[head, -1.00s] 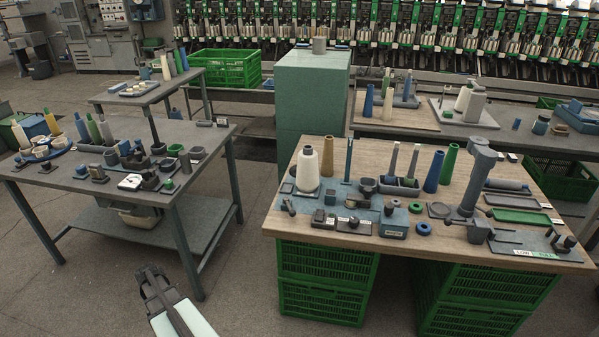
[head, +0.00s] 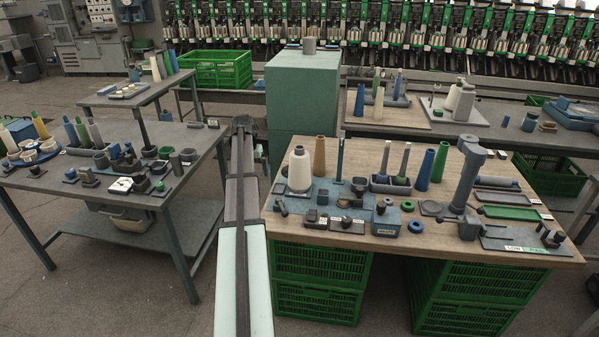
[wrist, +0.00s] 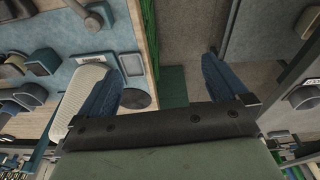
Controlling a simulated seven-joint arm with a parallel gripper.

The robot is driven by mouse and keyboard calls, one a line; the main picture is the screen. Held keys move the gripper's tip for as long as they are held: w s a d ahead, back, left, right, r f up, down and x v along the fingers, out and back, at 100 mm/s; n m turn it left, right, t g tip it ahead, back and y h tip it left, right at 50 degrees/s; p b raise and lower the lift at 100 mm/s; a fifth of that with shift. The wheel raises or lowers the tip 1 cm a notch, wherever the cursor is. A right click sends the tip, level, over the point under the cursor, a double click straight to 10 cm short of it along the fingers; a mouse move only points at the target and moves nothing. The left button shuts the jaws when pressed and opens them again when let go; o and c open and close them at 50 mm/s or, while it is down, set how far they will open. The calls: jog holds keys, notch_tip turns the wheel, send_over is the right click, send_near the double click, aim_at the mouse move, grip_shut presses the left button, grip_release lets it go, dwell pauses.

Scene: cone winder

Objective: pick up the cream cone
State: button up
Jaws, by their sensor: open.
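The cream cone (head: 299,172), wound thick with a dark tip, stands upright at the left end of the wooden-topped table (head: 462,218) in the head view. It shows as a pale ribbed shape (wrist: 72,108) in the wrist view, left of my left finger and partly hidden by it. My gripper (head: 243,124) is left of the cone in the head view, apart from the table's edge. In the wrist view my gripper (wrist: 160,82) has its blue fingers spread wide with nothing between them but floor and a table edge further off.
A tan cone (head: 319,157) stands just behind the cream cone. A blue peg (head: 339,160) and a grey holder with spindles (head: 390,184) are to its right. A teal cabinet (head: 302,95) rises behind the table. Another crowded table (head: 190,185) lies left of my arm.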

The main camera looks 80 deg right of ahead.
aim_at(300, 155)
jog(key=s+d+r+m+h, duration=0.1)
jog(key=s+d+r, duration=0.3)
jog(key=s+r, duration=0.35)
jog(key=s+d+r+m, duration=0.2)
jog(key=s+d+r, duration=0.2)
jog(key=s+r, duration=0.35)
jog(key=x, duration=0.9)
jog(key=shift+s+a+f, duration=0.15)
jog(key=shift+s, duration=0.2)
jog(key=shift+s+x, duration=0.1)
jog(key=shift+x, duration=1.2)
jog(key=shift+s+x, duration=0.15)
jog(key=shift+x, duration=1.2)
jog(key=shift+a, duration=0.15)
jog(key=c, duration=0.7)
